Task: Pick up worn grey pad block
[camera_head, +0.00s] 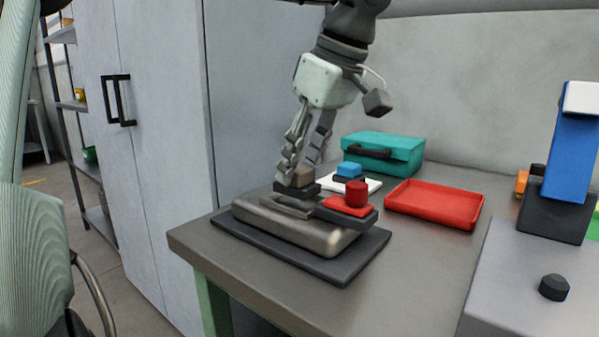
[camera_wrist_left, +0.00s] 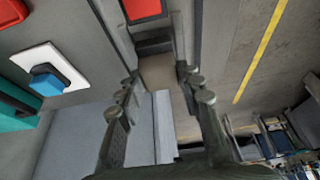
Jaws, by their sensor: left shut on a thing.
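The worn pad block (camera_head: 302,177) is small and grey-brown. It is between the fingertips of my left gripper (camera_head: 303,168), which points down over a grey metal unit (camera_head: 290,228) and is shut on the block. In the left wrist view the block (camera_wrist_left: 160,80) shows as a brownish face between the two fingers. A dark holder (camera_head: 297,189) is right below the block; I cannot tell whether they touch. My fingers partly hide the block in the head view. My right gripper is not in view.
A red knob (camera_head: 356,192) stands on the unit's dark arm, right of my gripper. Behind are a blue block (camera_head: 349,169) on a white plate and a teal case (camera_head: 384,152). An empty red tray (camera_head: 434,203) lies to the right. A tall cabinet (camera_head: 160,120) stands left.

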